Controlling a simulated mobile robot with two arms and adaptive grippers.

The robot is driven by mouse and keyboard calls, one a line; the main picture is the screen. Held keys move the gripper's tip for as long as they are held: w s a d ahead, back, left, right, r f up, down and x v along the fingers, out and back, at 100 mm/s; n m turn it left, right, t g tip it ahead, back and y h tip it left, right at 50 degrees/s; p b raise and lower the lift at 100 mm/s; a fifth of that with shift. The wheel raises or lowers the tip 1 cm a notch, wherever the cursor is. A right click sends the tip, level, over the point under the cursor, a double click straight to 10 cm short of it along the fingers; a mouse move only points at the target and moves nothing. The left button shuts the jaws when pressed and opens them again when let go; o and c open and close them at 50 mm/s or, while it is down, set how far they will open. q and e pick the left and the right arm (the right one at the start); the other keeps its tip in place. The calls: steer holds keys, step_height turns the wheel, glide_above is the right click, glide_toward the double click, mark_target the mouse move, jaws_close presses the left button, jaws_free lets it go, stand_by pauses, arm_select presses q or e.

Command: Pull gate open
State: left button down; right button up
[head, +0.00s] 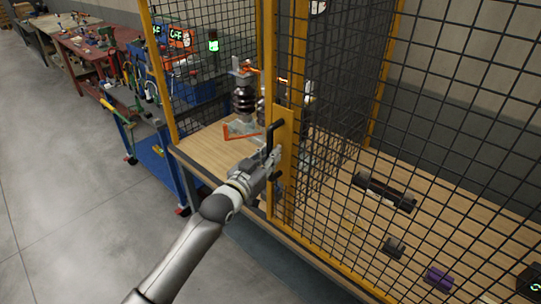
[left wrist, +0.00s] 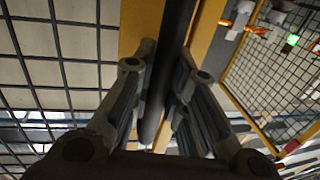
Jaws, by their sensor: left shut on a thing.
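The gate (head: 285,165) is black wire mesh in a yellow frame, with a wide yellow plate along its edge. A black bar handle (head: 272,136) stands on that plate. My left gripper (head: 270,165) is shut on the handle. In the left wrist view the dark handle bar (left wrist: 173,50) runs between the two fingers, beside the yellow plate (left wrist: 138,28). Left of the gate's edge, the bench and a dark ribbed insulator (head: 243,95) show with no mesh apparent in front. My right gripper is out of view.
The cage's yellow left post (head: 158,75) stands at the bench's corner. Dark parts (head: 385,192) and a purple block (head: 438,279) lie on the wooden bench (head: 205,150) inside. A blue cart (head: 150,150) stands left of the cage. Grey floor (head: 75,200) at left is clear.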

arm_select(q)
steer(key=c, duration=1.4)
jaws_free()
steer(key=v, duration=1.2)
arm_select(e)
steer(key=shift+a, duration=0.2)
